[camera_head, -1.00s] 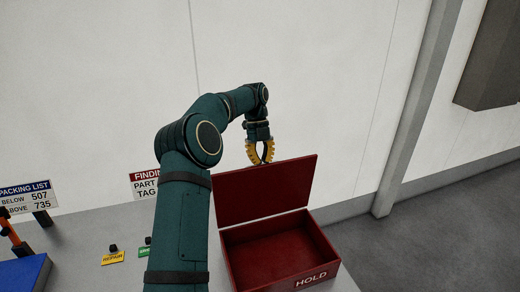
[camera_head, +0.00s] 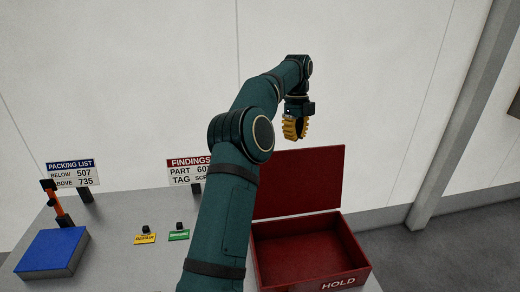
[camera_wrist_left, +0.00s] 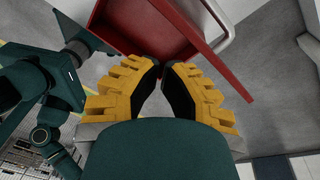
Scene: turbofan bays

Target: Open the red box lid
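The red box (camera_head: 345,247), marked HOLD, stands at the right end of the grey table with its empty inside showing. Its red lid (camera_head: 300,185) stands up steeply along the back edge, so the box is open. My left gripper (camera_head: 295,136), with yellow ribbed fingers, is just above the lid's top edge in the head view, apart from it. In the left wrist view its fingertips (camera_wrist_left: 163,66) are almost together with nothing between them. The red box (camera_wrist_left: 150,32) lies beyond the fingers there. My right gripper is not in view.
Packing list (camera_head: 72,173) and findings (camera_head: 187,170) signs stand behind. Grey floor is clear at right.

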